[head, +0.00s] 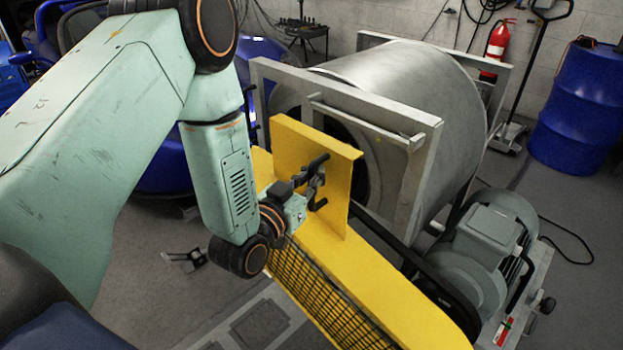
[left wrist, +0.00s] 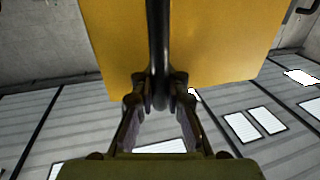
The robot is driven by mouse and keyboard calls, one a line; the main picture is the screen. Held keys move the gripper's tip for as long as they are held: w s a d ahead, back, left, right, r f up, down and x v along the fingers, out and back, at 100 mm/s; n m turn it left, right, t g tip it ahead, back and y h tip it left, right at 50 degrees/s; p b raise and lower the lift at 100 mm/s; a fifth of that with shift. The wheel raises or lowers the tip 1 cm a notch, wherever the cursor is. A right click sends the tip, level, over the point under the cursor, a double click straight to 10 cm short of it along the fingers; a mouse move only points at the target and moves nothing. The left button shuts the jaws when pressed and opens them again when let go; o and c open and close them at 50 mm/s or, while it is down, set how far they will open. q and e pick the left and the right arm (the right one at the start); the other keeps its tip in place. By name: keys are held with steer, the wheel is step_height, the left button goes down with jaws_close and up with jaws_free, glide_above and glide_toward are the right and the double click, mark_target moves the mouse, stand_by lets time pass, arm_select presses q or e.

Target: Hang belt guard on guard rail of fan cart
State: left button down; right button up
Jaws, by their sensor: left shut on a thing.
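The yellow belt guard (head: 390,285) has a long body with a black mesh side and an upright plate (head: 290,150) with a folded top edge. My left gripper (head: 308,190) is shut on the black handle on that plate. In the left wrist view, my left gripper (left wrist: 160,95) has its fingers at the dark handle (left wrist: 158,40), with the yellow plate (left wrist: 215,40) behind. The fan cart (head: 265,75) has a grey frame around a big drum. Its guard rail (head: 365,121), a light bar, appears just above and behind the plate's top edge. I cannot tell whether they touch. My right gripper is out of view.
A grey motor (head: 487,240) and a black belt stand right of the guard. A blue drum (head: 580,105), a red extinguisher (head: 497,42) and a pallet jack (head: 510,130) are at the back right. A blue machine (head: 160,165) is behind my left arm. Floor shows at lower left.

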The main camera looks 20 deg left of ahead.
mark_target(326, 166)
arm_select(q)
steer(key=shift+w+d+r, duration=0.1)
steer(key=shift+w+r, duration=0.05)
steer(key=shift+w, duration=0.65)
steer(key=shift+w+d+b, duration=0.25)
steer(key=shift+w, duration=0.2)
steer(key=shift+w+d+b, duration=0.2)
steer(key=shift+w+b, duration=0.05)
steer(key=shift+w, duration=0.2)
steer(key=w+d+f+b, duration=0.1)
steer(key=w+d+b, duration=0.2)
steer(key=w, duration=0.8)
steer(key=shift+d+b, duration=0.4)
steer(key=shift+b, duration=0.3)
steer(key=shift+f, duration=0.15)
steer(key=c, duration=1.4)
jaws_free()
steer(key=shift+s, duration=0.1)
steer(key=shift+o, duration=0.6)
steer(key=shift+f, duration=0.1)
